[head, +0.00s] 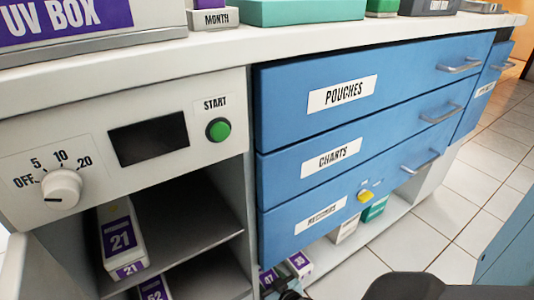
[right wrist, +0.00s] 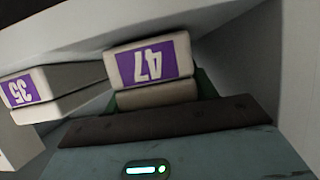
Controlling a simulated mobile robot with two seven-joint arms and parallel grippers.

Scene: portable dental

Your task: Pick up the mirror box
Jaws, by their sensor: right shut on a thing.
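No label reading "mirror" is legible, so I cannot tell by name which box is the mirror box. A white box with a purple 47 label (right wrist: 148,62) is directly in front of my right gripper (right wrist: 155,100) in the right wrist view, upside down there. The right gripper is shut on this box; its fingertips are mostly hidden. The 47 box also shows at the bottom of the head view (head: 269,279), on or just above the low shelf. A box labelled 35 (right wrist: 35,88) is beside it; it also shows in the head view (head: 300,262). My left gripper is out of view.
Blue drawers (head: 345,95) with protruding handles stand above the low shelf (head: 380,222). A white box (head: 344,230) and a green box (head: 374,208) are farther along it. At left, an open cabinet holds boxes labelled 21 (head: 120,238) and 52 (head: 154,293). Tiled floor is clear at right.

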